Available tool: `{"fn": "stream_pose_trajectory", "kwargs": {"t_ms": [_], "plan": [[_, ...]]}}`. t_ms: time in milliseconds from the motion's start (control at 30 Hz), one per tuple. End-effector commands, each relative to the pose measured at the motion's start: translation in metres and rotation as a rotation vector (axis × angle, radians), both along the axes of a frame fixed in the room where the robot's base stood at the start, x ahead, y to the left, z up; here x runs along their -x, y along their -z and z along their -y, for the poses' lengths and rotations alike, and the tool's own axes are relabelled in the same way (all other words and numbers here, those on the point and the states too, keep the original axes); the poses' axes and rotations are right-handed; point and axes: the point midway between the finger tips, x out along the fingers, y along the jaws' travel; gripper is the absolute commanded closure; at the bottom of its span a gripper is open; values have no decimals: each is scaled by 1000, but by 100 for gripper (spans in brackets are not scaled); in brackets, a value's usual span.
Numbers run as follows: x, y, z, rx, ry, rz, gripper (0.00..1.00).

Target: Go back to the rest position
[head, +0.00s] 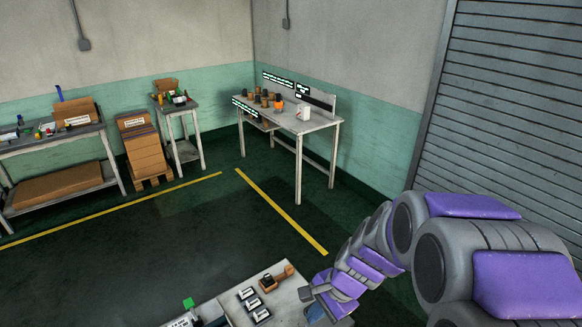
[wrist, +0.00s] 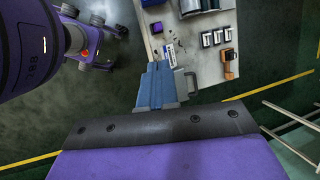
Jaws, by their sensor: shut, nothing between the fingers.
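My gripper (head: 315,312) is at the bottom of the head view, at the end of my purple and grey arm, over the right edge of the near table (head: 225,305). A rest position is not marked in either view.
A far workbench (head: 317,122), side tables and stacked boxes (head: 145,150) stand along the walls. The dark floor between is clear.

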Motion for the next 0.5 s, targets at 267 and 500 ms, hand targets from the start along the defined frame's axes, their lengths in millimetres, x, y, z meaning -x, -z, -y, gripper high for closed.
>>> {"fn": "stream_pose_trajectory", "kwargs": {"t_ms": [267, 500], "plan": [[87, -23, 11, 102, -407, 57, 100], [164, -29, 42, 203, -722, 61, 100]]}}
